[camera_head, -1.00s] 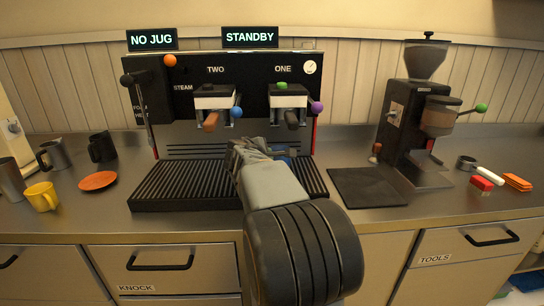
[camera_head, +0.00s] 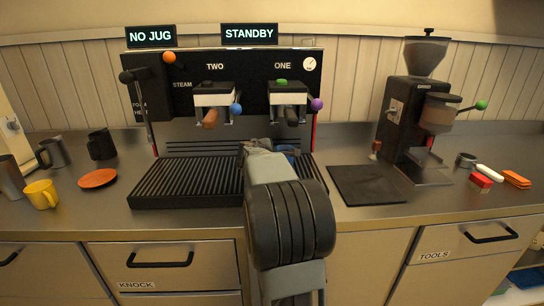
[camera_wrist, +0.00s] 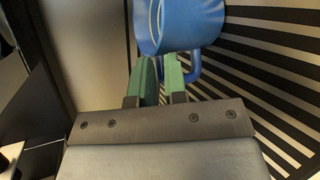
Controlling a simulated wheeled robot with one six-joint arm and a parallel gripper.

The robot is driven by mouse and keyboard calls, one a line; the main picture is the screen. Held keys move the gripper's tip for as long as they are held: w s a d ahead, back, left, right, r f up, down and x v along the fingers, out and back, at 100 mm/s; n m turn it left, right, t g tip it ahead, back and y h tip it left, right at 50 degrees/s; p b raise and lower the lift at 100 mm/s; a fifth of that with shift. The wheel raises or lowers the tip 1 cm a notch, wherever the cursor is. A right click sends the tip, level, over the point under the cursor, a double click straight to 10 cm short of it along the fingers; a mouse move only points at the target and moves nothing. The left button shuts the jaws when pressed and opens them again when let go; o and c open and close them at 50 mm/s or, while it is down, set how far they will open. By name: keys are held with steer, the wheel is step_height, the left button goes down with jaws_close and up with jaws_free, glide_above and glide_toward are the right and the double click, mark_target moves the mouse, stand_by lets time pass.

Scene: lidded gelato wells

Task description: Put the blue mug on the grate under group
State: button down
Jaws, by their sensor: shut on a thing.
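The blue mug (camera_wrist: 185,22) is at the fingertips of my gripper (camera_wrist: 160,78), which is shut on it. The mug's handle (camera_wrist: 194,66) shows beside the right finger; exactly which part is pinched is unclear. In the head view only a bit of the mug (camera_head: 289,150) shows past my arm, under group ONE (camera_head: 288,92). The black slatted grate (camera_head: 185,182) lies in front of the machine. In the wrist view the grate (camera_wrist: 265,75) shows to the right of and behind the mug. Whether the mug touches the grate cannot be told.
Group TWO (camera_head: 212,97) is to the left. A steam wand (camera_head: 146,112) hangs at the machine's left side. A yellow mug (camera_head: 41,194), an orange saucer (camera_head: 97,178) and dark cups stand at left. A black mat (camera_head: 365,185) and a grinder (camera_head: 415,130) are at right.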

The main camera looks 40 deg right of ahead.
steer(key=c, duration=1.2)
jaws_free()
steer(key=shift+o, duration=0.2)
steer(key=shift+r, duration=0.1)
steer(key=v, duration=1.2)
steer(key=s+a+f+m+g+y, duration=0.1)
steer(key=s+a+f+m+y, duration=0.2)
steer(key=a+f, duration=0.3)
steer(key=s+a+f+m+g+y, duration=0.1)
steer(key=s+a+f+m+y, duration=0.2)
steer(key=a, duration=0.8)
steer(key=s+a+f+m+y, duration=0.4)
steer(key=s+a+f+y, duration=0.1)
steer(key=s+a+f, duration=0.3)
steer(key=shift+a+f+g+y, duration=0.4)
steer(key=shift+a+f, duration=0.25)
steer(key=shift+a, duration=0.15)
